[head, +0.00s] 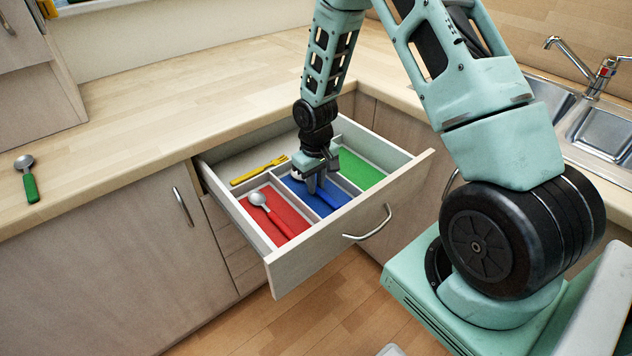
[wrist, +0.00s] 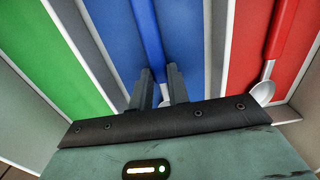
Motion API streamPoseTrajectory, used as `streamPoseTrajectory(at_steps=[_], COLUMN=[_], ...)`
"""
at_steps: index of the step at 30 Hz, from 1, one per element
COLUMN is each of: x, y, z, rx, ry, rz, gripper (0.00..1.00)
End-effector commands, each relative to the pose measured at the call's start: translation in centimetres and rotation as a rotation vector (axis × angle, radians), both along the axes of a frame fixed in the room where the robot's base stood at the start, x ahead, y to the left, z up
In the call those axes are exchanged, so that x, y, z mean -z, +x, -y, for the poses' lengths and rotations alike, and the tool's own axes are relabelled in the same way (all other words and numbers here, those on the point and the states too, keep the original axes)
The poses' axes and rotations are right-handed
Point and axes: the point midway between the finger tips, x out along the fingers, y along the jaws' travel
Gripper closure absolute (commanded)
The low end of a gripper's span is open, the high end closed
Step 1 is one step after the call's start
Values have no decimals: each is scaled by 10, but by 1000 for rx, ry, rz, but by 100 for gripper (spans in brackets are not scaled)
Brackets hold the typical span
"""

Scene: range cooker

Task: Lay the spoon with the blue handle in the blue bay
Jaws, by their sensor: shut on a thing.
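The blue-handled spoon shows in the wrist view, its handle (wrist: 148,35) running away from my gripper (wrist: 159,85) and a bit of its pale metal showing between the fingers. My gripper is shut on it. In the head view my gripper (head: 317,184) points down into the open drawer, at the blue bay (head: 325,203), and mostly hides the spoon. The spoon lies along the bay, between its dividers; I cannot tell whether it touches the floor.
A red-handled spoon (head: 259,199) lies in the red bay (head: 285,204) beside it. The green bay (head: 360,169) looks empty. A yellow fork (head: 258,170) lies in the drawer's left compartment. A green-handled spoon (head: 30,188) lies on the worktop. The drawer front (head: 350,222) stands pulled out.

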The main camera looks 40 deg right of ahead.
Motion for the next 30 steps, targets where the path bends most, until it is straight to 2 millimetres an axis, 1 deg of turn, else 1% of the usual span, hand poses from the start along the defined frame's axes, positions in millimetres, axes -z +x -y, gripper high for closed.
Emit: streamPoseTrajectory(at_steps=[3, 4, 6, 14, 18, 20, 22, 30], x=[4, 3, 3, 2, -7, -15, -28, -85], y=[0, 0, 0, 0, 1, 1, 1, 2], z=[0, 0, 0, 0, 0, 0, 0, 0], rx=[0, 0, 0, 0, 0, 1, -1, 0], ry=[0, 0, 0, 0, 0, 0, 0, -1], rz=[-1, 0, 0, 0, 2, 3, 4, 4], gripper=[100, 77, 61, 61, 61, 61, 61, 61])
